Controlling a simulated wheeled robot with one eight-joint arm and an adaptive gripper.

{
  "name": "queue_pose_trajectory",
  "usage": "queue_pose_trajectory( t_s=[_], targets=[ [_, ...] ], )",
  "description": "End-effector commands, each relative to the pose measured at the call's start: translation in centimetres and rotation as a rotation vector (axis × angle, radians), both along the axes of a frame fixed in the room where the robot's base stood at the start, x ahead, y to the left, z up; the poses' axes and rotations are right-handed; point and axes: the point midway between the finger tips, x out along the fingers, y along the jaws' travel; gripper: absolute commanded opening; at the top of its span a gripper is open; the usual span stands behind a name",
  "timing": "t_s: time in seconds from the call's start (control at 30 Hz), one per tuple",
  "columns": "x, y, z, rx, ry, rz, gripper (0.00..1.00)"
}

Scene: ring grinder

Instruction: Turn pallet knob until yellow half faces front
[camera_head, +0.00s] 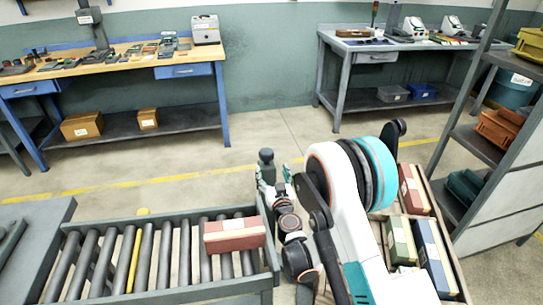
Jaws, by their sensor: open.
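My gripper (279,172) is at the end of my arm, just beyond the right end of the roller conveyor. It is small in the picture, and its fingers look spread apart with nothing clearly between them. A dark upright rounded piece shows beside it; I cannot tell whether it is a knob or part of my wrist. I cannot make out a pallet knob with a yellow half.
The roller conveyor (168,217) holds a red box (234,235) at its right end. Several boxes, one red (413,190), stand to the right of my arm. A wooden workbench (118,62), a grey bench (350,42) and a shelf rack (474,142) surround open floor.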

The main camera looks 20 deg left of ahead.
Motion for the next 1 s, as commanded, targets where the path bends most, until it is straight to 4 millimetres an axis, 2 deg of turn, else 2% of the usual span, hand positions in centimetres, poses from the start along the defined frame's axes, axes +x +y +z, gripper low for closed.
queue_pose_trajectory(
  t_s=[0.17, 0.47, 0.6, 1.0],
  targets=[
    [-0.4, 0.0, -0.5, -0.046, -0.026, -0.025, 0.71],
    [1.7, 1.1, -0.1, -0.046, -0.025, -0.025, 0.71],
    [4.0, 2.3, -0.7, -0.046, -0.025, -0.025, 0.71],
    [10.1, 5.7, -0.8, -0.045, -0.025, -0.024, 0.71]
  ],
)
